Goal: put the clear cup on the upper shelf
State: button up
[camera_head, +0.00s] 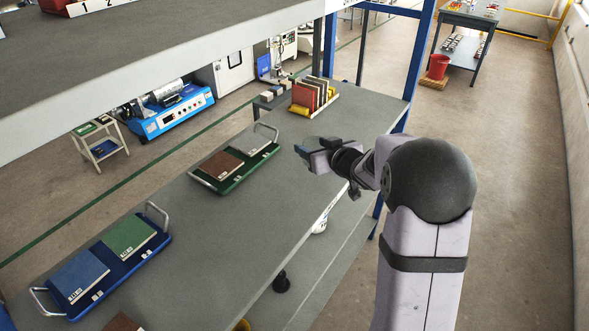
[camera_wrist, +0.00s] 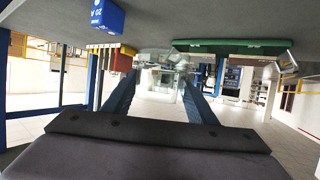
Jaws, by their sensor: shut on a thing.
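My gripper (camera_head: 308,151) is over the right part of the grey workbench, near its front edge. In the wrist view its two dark blue fingers (camera_wrist: 158,78) are on either side of the clear cup (camera_wrist: 165,90), shut on it. The cup is see-through and faint, so its exact outline is hard to tell. In the head view it is barely visible at the fingertips. The upper shelf (camera_head: 130,62) is the broad grey board across the top left, above the bench.
A green tray (camera_head: 212,188) with brown and grey tiles lies left of my gripper. A blue tray (camera_head: 107,271) with blue and green tiles is at front left. A rack of upright tiles (camera_head: 312,94) stands behind. A red tray (camera_head: 72,6) sits on the shelf; its grey middle is bare.

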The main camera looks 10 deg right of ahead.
jog(key=shift+f+p, duration=0.45)
jog(key=shift+f, duration=3.6)
jog(key=shift+f, duration=0.1)
jog(key=shift+f, duration=0.15)
jog(key=o, duration=1.1)
jog(key=shift+r, duration=0.25)
jog(key=b+v, duration=0.2)
jog(key=v, duration=1)
jog(key=shift+f, duration=0.1)
